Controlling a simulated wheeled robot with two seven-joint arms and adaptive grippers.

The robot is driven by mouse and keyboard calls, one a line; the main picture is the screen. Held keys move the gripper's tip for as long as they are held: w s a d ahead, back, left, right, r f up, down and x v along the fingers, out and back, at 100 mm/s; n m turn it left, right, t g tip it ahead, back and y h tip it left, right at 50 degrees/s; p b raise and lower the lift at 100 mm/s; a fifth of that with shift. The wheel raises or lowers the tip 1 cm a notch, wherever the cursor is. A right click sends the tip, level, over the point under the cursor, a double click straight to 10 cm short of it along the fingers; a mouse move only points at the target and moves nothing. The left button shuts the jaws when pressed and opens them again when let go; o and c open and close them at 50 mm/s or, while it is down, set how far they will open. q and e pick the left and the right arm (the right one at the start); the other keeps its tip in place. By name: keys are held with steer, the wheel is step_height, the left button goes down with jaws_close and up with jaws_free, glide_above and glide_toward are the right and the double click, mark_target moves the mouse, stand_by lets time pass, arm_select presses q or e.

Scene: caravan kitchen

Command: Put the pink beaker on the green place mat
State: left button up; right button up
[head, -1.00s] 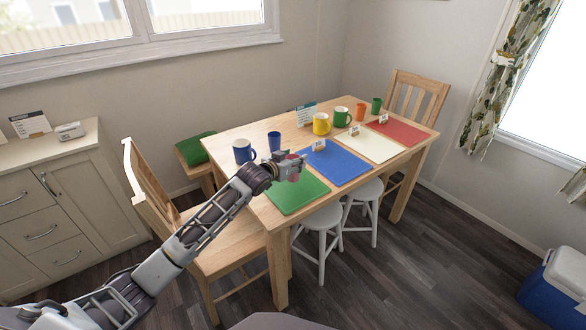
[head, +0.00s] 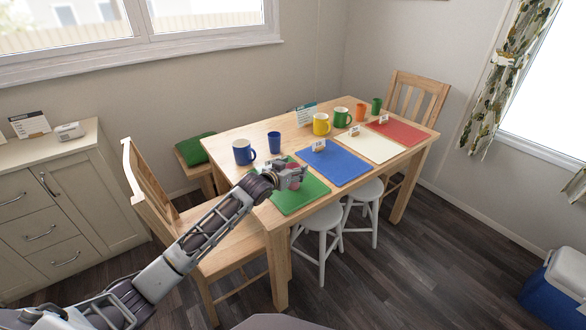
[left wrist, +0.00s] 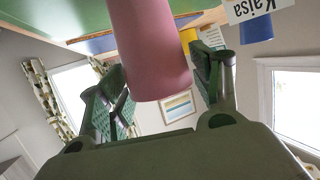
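The pink beaker (left wrist: 155,55) fills the middle of the left wrist view, upside down there. It stands between the two fingers of my left gripper (left wrist: 165,85), whose pads lie close along its sides. Its base is out of that picture. In the head view my left gripper (head: 292,176) is low over the green place mat (head: 300,199), near its far left part, and mostly hides the beaker. The mat also shows in the left wrist view (left wrist: 50,15). Whether the beaker touches the mat cannot be seen. My right gripper is out of view.
A blue mug (head: 242,152) and a blue beaker (head: 274,142) stand behind the green mat. Yellow, green and orange cups stand farther back. The green mat's front part is clear.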

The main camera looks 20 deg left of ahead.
arm_select(q)
steer(key=shift+o, duration=0.3)
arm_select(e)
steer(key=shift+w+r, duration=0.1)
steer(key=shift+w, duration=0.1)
arm_select(q)
steer(key=shift+r, duration=0.1)
steer(key=shift+s, duration=0.2)
steer(key=shift+s+a+r, duration=0.2)
steer(key=shift+s, duration=0.3)
steer(key=p+v, duration=0.1)
steer(key=v, duration=0.9)
steer(key=shift+s+r+p, duration=0.15)
steer(key=shift+s+p, duration=0.05)
steer(key=shift+p, duration=0.15)
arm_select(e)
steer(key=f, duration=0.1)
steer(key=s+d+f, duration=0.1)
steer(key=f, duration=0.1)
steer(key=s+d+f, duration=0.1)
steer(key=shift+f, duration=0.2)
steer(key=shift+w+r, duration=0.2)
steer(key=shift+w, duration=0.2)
